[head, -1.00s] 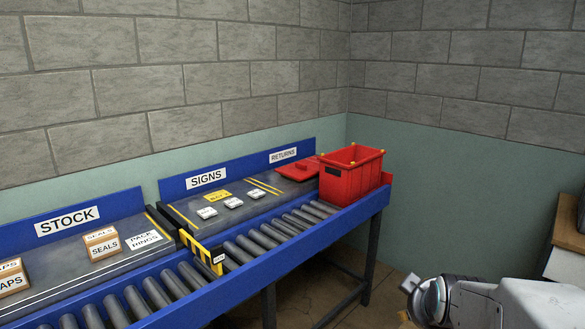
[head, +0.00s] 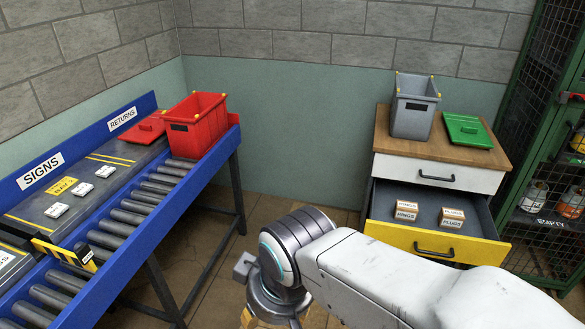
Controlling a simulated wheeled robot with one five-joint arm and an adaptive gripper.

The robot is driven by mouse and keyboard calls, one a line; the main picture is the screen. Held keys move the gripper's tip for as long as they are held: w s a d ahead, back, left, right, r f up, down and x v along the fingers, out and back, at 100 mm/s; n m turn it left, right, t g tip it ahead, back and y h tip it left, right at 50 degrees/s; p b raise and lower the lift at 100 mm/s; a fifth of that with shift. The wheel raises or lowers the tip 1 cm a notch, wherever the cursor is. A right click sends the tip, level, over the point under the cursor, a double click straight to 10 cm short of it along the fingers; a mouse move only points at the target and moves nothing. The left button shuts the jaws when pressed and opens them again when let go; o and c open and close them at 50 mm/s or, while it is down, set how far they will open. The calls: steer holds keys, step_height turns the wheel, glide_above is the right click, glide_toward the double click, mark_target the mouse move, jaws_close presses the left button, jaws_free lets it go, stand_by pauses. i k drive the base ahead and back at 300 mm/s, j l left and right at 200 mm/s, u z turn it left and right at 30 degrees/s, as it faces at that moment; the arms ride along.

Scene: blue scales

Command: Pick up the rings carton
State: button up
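The rings carton (head: 405,210) is a small orange-and-white box with a RINGS label. It stands on the left side of the open yellow-fronted drawer (head: 388,232), in the right half of the head view. A similar plugs carton (head: 452,217) stands to its right in the same drawer. My gripper (head: 270,314) is at the bottom edge, left of the drawer and apart from it, pointing down. Its fingers are mostly hidden or cut off, so I cannot tell whether it is open or shut.
A wooden-topped cabinet (head: 440,143) carries a grey bin (head: 414,108) and a green lid (head: 468,130). A dark green mesh cage (head: 550,130) stands at the right. At left is a blue roller conveyor (head: 140,210) with a red bin (head: 195,125). Floor shows between conveyor and cabinet.

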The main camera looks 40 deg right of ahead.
mark_target(405, 211)
steer(key=z, duration=2.4)
